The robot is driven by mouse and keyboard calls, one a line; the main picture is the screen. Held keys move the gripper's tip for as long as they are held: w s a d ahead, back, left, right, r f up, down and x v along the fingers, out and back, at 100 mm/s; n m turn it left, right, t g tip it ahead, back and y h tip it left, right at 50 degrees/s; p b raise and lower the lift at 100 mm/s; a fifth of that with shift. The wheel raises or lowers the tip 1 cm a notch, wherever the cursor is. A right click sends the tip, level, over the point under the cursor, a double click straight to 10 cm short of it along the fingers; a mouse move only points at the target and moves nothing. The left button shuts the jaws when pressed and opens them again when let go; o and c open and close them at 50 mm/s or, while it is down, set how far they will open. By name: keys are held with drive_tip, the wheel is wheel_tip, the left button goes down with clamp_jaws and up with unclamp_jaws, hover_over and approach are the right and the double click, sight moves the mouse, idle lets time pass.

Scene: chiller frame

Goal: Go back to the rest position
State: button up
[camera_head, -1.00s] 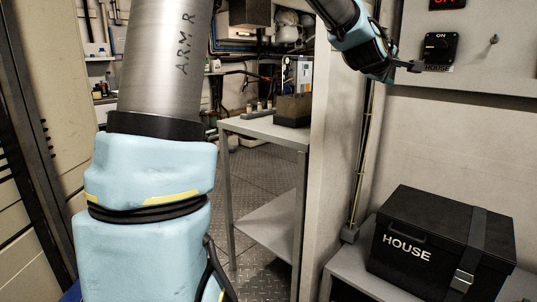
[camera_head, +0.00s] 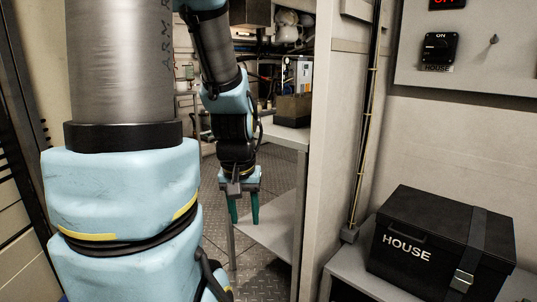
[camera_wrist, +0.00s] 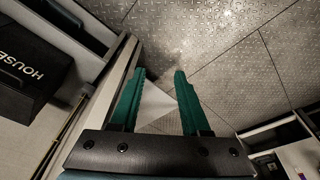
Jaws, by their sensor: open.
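My gripper (camera_head: 245,212) hangs pointing down in the head view, in front of the grey metal table and the doorway. Its two green fingers are apart with nothing between them. In the wrist view the open fingers (camera_wrist: 158,95) point at the patterned metal floor, with a pale flat surface showing between them. The black rotary switch (camera_head: 440,47) marked HOUSE is on the wall panel at the upper right of the head view, its ON label above it. My gripper is well away to its left.
A black HOUSE box (camera_head: 420,240) sits on a low shelf (camera_head: 352,272) at the right. It also shows in the wrist view (camera_wrist: 28,75). The metal table (camera_head: 283,135) carries a dark bin (camera_head: 293,110). A wall edge (camera_head: 325,160) stands just right of my gripper. Open floor (camera_head: 210,175) lies behind it.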

wheel_tip(320, 180, up, 15)
drive_tip(key=s+a+p, duration=0.1)
drive_tip(key=s+p, duration=0.1)
drive_tip(key=p, duration=1.3)
drive_tip(key=shift+a+g+p, duration=0.15)
drive_tip(key=shift+g+p, duration=0.15)
